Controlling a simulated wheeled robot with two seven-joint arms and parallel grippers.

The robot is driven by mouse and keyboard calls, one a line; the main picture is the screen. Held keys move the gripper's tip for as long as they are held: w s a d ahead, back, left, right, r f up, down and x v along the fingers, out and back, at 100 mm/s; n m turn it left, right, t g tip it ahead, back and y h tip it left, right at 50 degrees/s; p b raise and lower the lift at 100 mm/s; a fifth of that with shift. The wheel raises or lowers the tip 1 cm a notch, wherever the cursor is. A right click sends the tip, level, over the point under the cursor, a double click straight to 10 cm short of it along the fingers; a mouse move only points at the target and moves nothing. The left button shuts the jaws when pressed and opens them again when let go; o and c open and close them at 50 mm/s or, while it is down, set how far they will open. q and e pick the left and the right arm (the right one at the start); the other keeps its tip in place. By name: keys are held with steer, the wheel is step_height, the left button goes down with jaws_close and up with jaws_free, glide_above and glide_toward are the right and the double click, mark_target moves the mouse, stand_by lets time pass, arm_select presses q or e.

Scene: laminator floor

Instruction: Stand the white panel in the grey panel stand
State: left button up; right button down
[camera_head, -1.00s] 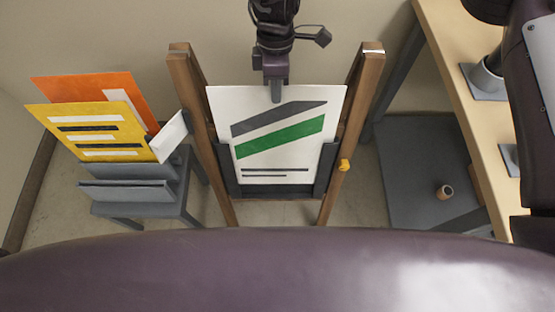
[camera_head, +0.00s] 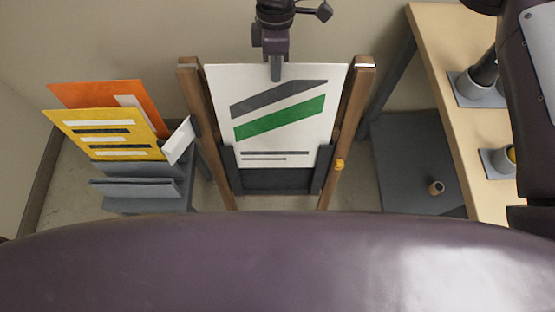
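The white panel (camera_head: 245,82), with a dark grey stripe, a green stripe and thin dark lines, is upright between the posts of a wooden frame (camera_head: 358,95). Its lower edge is above the frame's dark lower holder (camera_head: 275,181). My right gripper (camera_head: 277,75) is at the middle of the panel's top edge and looks shut on it. The grey panel stand (camera_head: 135,189) is at the left. An orange panel (camera_head: 85,95) and a yellow panel (camera_head: 75,124) stand in its back part; its front slots look empty. My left gripper is not in view.
A small white plate (camera_head: 179,140) sticks up at the stand's right side, close to the frame's left post. A yellow knob (camera_head: 339,164) is on the right post. A wooden table (camera_head: 450,60) with grey holders is at the right, beside a low grey shelf (camera_head: 405,160).

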step_height(320, 180, up, 16)
steer(key=w+p, duration=0.2)
steer(key=p, duration=1.3)
steer(key=shift+w+r, duration=0.15)
steer(key=shift+w, duration=0.25)
steer(key=shift+d, duration=0.1)
